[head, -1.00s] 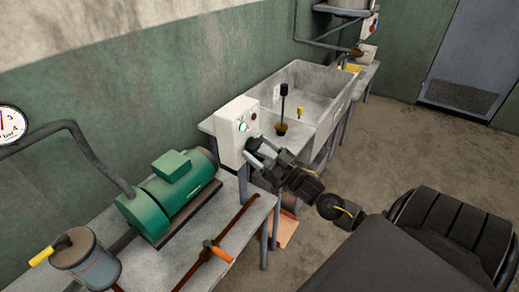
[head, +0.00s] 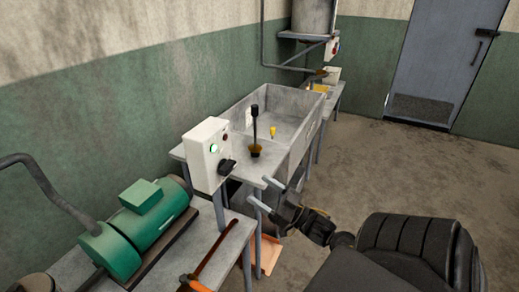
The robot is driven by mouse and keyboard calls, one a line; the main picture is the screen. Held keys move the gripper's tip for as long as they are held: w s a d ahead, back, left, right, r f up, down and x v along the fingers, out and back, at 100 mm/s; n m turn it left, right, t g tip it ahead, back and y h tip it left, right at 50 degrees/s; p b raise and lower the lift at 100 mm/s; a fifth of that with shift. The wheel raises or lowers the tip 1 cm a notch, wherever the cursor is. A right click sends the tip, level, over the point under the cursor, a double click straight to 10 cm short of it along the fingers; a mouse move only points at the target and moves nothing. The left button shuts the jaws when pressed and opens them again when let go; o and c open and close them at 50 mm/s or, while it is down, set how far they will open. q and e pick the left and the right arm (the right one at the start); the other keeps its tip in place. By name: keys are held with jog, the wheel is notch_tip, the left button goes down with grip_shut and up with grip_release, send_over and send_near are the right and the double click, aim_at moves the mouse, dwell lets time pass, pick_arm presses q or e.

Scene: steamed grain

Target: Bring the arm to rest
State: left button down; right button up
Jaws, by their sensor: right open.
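My right gripper (head: 260,190) is open and empty. Its two pale fingers point left toward the white control box (head: 202,155), with a gap between them and the box. The box has a lit green button, a small red one and a black knob (head: 227,166) on its front. My right arm reaches in from the lower right, its large black links covering part of the floor. My left gripper is not in view.
A green motor (head: 145,222) sits on the metal bench at lower left, beside a rod with an orange handle (head: 195,284). A grey sink (head: 290,112) and a black lever (head: 255,130) stand behind the gripper. The floor (head: 390,170) to the right is clear.

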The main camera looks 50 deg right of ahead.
dwell(0.5)
jog(key=s+d+f+g+h, duration=0.2)
jog(key=d+f+g+h, duration=0.1)
jog(key=f, duration=0.7)
jog(key=s+d+f+g+h, duration=0.1)
jog(key=d+f+g+h, duration=0.2)
jog(key=f, duration=0.7)
jog(key=s+d+f+g+h, duration=0.2)
jog(key=d+f, duration=0.2)
jog(key=f, duration=0.7)
jog(key=s+f+g, duration=0.4)
jog(key=s+f, duration=0.3)
jog(key=f, duration=0.4)
jog(key=s+a+f+g, duration=0.3)
jog(key=s+a+f, duration=0.3)
jog(key=s+f, duration=0.25)
jog(key=s+a+f+g, duration=0.45)
jog(key=s+f, duration=0.35)
jog(key=s, duration=0.2)
jog(key=s+a+f+y, duration=0.1)
jog(key=s+a, duration=0.1)
jog(key=a, duration=0.5)
jog(key=s+a+f+g, duration=0.1)
jog(key=s+a+f, duration=0.1)
jog(key=a, duration=0.5)
jog(key=shift+s+f+m+y, duration=0.15)
jog(key=shift+s+m+y, duration=0.15)
jog(key=shift+y, duration=0.1)
